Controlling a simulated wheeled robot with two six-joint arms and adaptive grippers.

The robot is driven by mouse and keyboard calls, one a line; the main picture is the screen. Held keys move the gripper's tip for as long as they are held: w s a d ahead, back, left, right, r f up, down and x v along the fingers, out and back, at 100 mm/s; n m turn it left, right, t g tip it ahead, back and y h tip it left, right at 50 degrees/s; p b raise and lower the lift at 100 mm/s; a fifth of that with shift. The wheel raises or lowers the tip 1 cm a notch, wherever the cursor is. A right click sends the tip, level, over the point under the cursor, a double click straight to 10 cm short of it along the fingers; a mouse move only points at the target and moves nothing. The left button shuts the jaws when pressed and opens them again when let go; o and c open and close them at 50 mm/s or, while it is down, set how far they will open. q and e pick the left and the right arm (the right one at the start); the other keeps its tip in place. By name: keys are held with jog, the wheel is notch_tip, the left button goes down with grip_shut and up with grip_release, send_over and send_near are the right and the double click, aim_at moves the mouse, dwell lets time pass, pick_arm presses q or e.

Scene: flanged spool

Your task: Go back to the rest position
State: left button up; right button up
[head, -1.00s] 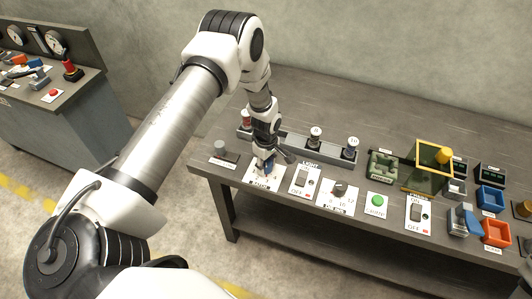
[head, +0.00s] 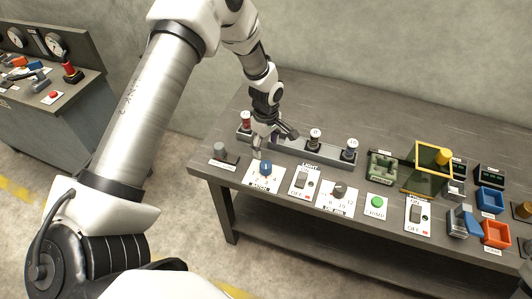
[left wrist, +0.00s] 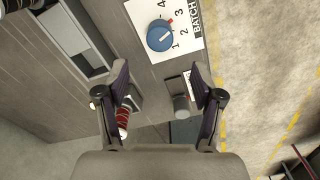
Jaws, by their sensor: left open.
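My left gripper (head: 268,147) is open and empty, above the bench behind the BATCH dial. Its two spread fingers also show in the left wrist view (left wrist: 160,72). The blue BATCH knob (head: 265,167) sits on its white numbered plate, apart from the gripper; it also shows in the left wrist view (left wrist: 160,36), beyond the fingertips. A red mark lies by the knob near the 3.
The bench's back is clear.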

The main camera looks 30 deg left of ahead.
pick_arm(q)
jog(key=shift+r, duration=0.45)
jog(key=shift+g, duration=0.8)
jog(key=s+f+b, duration=0.1)
jog(key=f, duration=0.1)
jog(key=s+d+f, duration=0.1)
jog(key=s+f, duration=0.1)
jog(key=f, duration=0.1)
jog(key=s+f+b, duration=0.1)
jog(key=s+f, duration=0.1)
jog(key=shift+s+d+f+b, duration=0.15)
jog(key=shift+d+f+b, duration=0.05)
jog(key=shift+f+b, duration=0.15)
jog(key=s+d+f+m+b, duration=0.1)
jog(key=s+d+f+m, duration=0.1)
jog(key=s+m, duration=0.3)
jog(key=s+d+f+m+t+b, duration=0.1)
jog(key=s+f+m, duration=0.4)
jog(key=s, duration=0.5)
jog(key=s+d+f+m+b, duration=0.2)
jog(key=s+d+f+m, duration=0.1)
jog(key=s, duration=0.5)
jog(key=d+m, duration=0.1)
jog(key=m, duration=0.1)
jog(key=shift+f+m+t, duration=0.3)
jog(key=shift+f+m, duration=0.1)
